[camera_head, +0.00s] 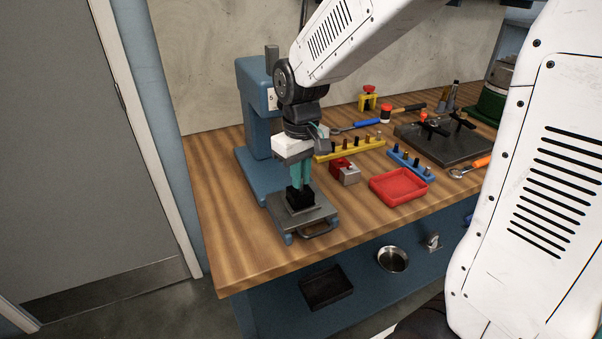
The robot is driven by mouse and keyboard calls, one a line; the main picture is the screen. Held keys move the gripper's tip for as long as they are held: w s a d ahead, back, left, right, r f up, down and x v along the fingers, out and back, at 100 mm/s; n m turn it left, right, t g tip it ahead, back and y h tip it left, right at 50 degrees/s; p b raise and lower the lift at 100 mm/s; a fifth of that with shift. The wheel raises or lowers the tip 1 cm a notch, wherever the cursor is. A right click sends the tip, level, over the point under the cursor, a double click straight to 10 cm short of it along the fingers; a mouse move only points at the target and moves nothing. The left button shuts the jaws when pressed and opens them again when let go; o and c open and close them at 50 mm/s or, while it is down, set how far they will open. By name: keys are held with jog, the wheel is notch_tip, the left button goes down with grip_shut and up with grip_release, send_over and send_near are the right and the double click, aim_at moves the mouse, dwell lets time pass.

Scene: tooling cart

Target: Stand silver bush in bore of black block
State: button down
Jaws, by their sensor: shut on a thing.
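The black block (299,200) sits on the dark plate (302,214) at the front of the blue press. My gripper (300,184) points straight down with its teal fingers directly over the block, their tips at or just above its top. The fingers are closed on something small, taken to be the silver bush. The bush is hidden between the fingers and cannot be made out. The bore in the block is also hidden, so I cannot tell whether the bush is in it.
The blue press (252,110) stands close behind my gripper. To the right are a yellow rack (350,150), a red-and-grey clamp block (345,172), a blue rack (409,164) with pegs, a red tray (399,187) and a dark fixture plate (448,143). The wooden top's front left is clear.

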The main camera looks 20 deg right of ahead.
dwell(0.3)
jog(key=c, duration=1)
grip_release()
jog(key=shift+r, duration=2.95)
jog(key=shift+s, duration=0.1)
jog(key=s+d+r+m, duration=0.1)
jog(key=s, duration=0.9)
jog(key=s+d+r+m+t, duration=0.1)
jog(key=s+d+r+m, duration=0.1)
jog(key=s, duration=0.9)
jog(key=shift+s, duration=0.3)
